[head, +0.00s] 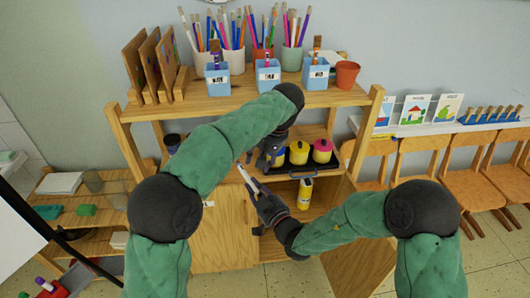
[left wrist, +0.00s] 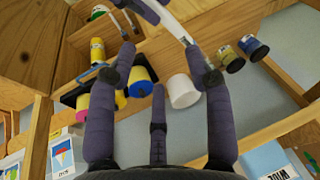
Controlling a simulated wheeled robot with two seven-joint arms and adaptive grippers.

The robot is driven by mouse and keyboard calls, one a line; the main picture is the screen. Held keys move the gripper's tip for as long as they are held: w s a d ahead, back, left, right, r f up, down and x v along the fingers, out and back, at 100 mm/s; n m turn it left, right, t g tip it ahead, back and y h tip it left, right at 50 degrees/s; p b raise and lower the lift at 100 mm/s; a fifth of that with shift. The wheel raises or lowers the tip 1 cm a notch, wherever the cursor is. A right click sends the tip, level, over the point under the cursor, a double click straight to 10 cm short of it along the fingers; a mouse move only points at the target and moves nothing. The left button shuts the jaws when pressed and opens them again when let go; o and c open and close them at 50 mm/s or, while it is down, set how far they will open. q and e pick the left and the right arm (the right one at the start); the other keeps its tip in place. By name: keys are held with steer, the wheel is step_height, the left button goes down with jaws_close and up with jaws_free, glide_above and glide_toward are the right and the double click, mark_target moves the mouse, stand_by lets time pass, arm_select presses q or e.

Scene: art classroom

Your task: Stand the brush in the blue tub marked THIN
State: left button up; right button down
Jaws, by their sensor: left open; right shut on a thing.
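Three blue tubs stand on the top shelf: a left one (head: 217,80), a middle one (head: 267,76) and a right one (head: 315,74). Each has a brush in it and a small label too small to read in the head view. In the left wrist view a blue tub (left wrist: 258,160) bears the word WIDE. My right gripper (head: 256,192) is shut on a pale brush (head: 246,177), whose end points up and left. The brush (left wrist: 176,24) also shows in the left wrist view, between my left fingers. My left gripper (head: 264,162) is open, close above the brush.
Pots of pencils and brushes (head: 291,58) stand behind the tubs, with a terracotta pot (head: 347,75) at right. Yellow and pink jars (head: 321,150) fill a dark tray below. A cabinet door (head: 222,232) hangs beneath. Wooden chairs (head: 470,180) line the right wall.

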arm_select(q)
steer(key=w+a+f+n+y, duration=0.1)
steer(key=w+a+f+n, duration=0.1)
steer(key=f, duration=0.6)
steer(key=shift+w+a+f+n+y, duration=0.3)
steer(key=shift+a+f+n, duration=0.1)
steer(key=shift+a, duration=0.35)
jaws_close()
arm_select(e)
steer(key=c, duration=1.1)
jaws_free()
steer(key=shift+c, duration=0.2)
